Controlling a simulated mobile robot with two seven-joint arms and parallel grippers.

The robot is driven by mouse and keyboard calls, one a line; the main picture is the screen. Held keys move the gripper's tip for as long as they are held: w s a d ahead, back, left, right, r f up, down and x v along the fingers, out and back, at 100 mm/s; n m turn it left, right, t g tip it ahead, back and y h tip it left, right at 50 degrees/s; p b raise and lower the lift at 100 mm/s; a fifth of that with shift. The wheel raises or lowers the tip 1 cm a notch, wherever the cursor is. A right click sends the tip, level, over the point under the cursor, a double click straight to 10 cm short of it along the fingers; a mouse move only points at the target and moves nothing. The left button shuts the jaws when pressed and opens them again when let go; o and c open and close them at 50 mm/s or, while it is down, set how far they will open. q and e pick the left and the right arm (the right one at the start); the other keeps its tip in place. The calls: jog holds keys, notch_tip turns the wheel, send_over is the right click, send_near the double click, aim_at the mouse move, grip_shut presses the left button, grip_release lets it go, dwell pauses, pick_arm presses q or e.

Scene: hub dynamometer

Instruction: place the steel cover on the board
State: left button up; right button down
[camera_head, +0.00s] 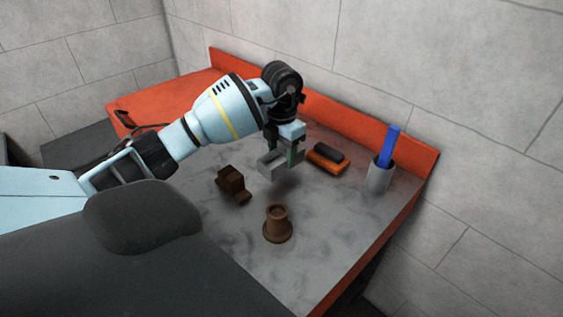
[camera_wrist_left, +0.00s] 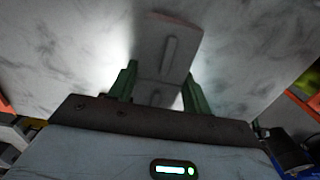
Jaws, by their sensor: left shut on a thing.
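My left gripper (camera_head: 284,156) is shut on a grey, angular piece that looks like the steel cover (camera_head: 272,166). The gripper holds it above the grey tabletop, right of the brown block and behind the brown round piece. In the left wrist view the cover (camera_wrist_left: 168,45) is a flat grey plate with a raised bar, between the green fingers of the gripper (camera_wrist_left: 158,88). No separate board can be told for sure in either view. My right gripper is not in view.
A brown stepped block (camera_head: 231,181) and a brown flanged round piece (camera_head: 277,222) stand on the marbled tabletop (camera_head: 325,215). An orange-and-black item (camera_head: 326,160) and a grey cup (camera_head: 379,178) holding a blue object (camera_head: 390,145) are near the red back rim (camera_head: 345,118).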

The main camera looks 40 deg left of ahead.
aim_at(282, 152)
pick_arm(q)
jog(key=shift+f, duration=1.7)
jog(key=shift+f, duration=0.15)
jog(key=o, duration=1.3)
jog(key=shift+c, duration=0.2)
notch_tip(282, 152, up, 12)
jog(key=shift+r, duration=0.1)
